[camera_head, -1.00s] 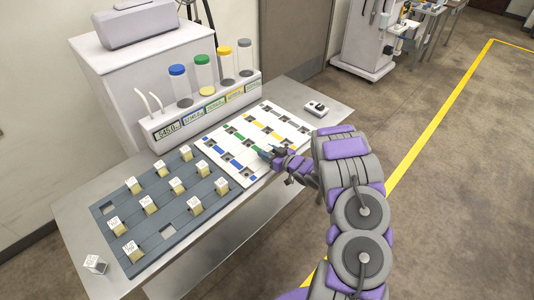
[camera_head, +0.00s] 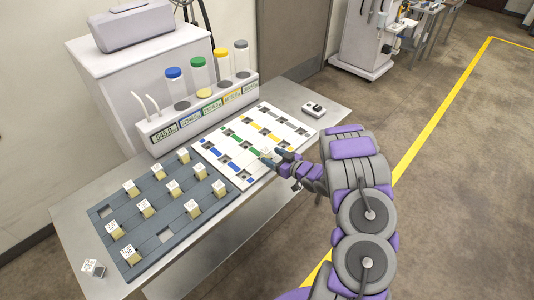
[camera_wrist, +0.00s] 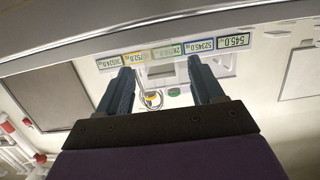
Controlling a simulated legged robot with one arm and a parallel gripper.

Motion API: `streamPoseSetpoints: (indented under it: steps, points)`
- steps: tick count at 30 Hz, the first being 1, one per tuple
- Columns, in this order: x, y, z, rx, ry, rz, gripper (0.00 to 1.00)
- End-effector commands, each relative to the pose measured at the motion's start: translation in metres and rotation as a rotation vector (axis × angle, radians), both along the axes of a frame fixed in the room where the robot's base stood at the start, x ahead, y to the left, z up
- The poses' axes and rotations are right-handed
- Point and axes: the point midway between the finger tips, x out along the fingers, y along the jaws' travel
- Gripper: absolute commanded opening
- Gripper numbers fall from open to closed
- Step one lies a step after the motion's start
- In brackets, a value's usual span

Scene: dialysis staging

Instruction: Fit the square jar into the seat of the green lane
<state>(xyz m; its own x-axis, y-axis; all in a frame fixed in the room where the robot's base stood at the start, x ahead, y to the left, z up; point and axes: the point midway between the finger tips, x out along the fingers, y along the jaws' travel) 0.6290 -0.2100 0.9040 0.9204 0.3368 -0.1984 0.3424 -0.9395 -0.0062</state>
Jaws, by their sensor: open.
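A small pale block that looks like the square jar (camera_head: 265,153) is on the white lane board, at the near end of the green lane (camera_head: 239,141). I cannot tell how deep it sits in the seat. My gripper (camera_head: 279,154) is just right of it, low over the board's near edge. In the wrist view my gripper (camera_wrist: 165,82) has its two dark fingers spread, with nothing visible between them. The white board (camera_head: 207,153) also has blue and yellow marked lanes with dark square seats.
A grey rack (camera_head: 140,219) at left holds several pale square jars and has some empty holes. One dark-sided labelled block (camera_head: 94,268) lies at the table's front left. Behind stand a white display unit (camera_head: 158,137) with tubes. A small white device (camera_head: 314,109) is at right.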

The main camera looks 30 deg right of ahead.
Motion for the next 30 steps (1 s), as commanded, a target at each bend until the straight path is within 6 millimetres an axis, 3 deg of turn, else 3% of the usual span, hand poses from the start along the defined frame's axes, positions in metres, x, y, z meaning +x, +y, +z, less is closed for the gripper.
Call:
streamPoseSetpoints:
  steps: [6, 13, 18, 23, 30]
  points:
    - [-0.041, -0.014, 0.01, -0.002, 0.003, -0.003, 0.67]
    - [-0.065, -0.024, 0.014, -0.002, 0.002, -0.001, 0.67]
    - [-0.069, -0.026, 0.015, -0.005, 0.004, 0.0, 0.67]
    - [-0.061, -0.036, 0.022, -0.089, 0.059, -0.034, 0.67]
    - [-0.05, -0.072, 0.06, -0.356, 0.273, -0.204, 0.67]
